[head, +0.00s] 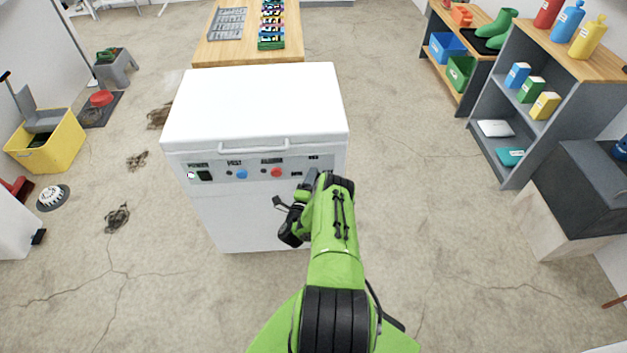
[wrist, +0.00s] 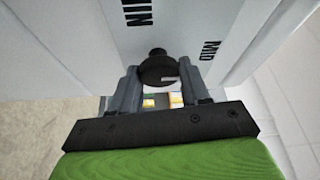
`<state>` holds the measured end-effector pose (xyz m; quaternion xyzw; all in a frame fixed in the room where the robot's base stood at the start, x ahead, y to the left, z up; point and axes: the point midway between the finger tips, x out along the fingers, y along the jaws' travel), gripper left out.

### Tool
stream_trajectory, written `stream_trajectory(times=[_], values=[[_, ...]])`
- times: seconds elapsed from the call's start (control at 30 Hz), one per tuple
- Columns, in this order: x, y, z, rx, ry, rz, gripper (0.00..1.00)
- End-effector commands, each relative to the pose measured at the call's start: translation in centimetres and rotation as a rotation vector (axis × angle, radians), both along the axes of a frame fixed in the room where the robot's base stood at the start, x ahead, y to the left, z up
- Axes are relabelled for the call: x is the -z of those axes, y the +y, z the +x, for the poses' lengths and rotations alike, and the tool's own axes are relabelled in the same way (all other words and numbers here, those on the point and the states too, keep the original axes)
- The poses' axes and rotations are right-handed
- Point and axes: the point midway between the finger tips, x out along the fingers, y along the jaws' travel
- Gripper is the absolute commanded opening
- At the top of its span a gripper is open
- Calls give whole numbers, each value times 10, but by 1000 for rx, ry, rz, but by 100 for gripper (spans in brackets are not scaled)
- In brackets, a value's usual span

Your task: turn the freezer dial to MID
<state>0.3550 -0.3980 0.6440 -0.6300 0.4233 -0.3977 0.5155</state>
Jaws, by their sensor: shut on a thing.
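The white chest freezer (head: 258,105) stands in the middle of the head view, lid shut, with a row of controls along its upper front. In the wrist view the black freezer dial (wrist: 158,70) sits between the two fingers of my gripper (wrist: 160,84), which is shut on it. A pale line marks the dial's face. The label MID (wrist: 209,50) is to the right of the dial and a label ending in "IN" is above left. In the head view my gripper (head: 305,187) is at the right end of the panel, and my arm hides the dial.
The panel also carries a blue button (head: 242,174), a red button (head: 276,172) and a dark switch (head: 204,176). A lid handle (head: 252,147) juts out above them. A wooden table (head: 228,48) stands behind the freezer.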

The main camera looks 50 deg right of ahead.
Motion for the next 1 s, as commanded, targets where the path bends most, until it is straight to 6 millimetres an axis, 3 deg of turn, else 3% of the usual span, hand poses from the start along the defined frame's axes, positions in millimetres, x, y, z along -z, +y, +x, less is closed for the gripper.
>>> stream_trajectory(times=[0.43,0.47,0.6,1.0], values=[[2,2,1,-4,10,0,16],[2,2,0,-4,10,0,51],[1,1,0,-2,9,-2,71],[3,-3,3,-5,7,-4,71]])
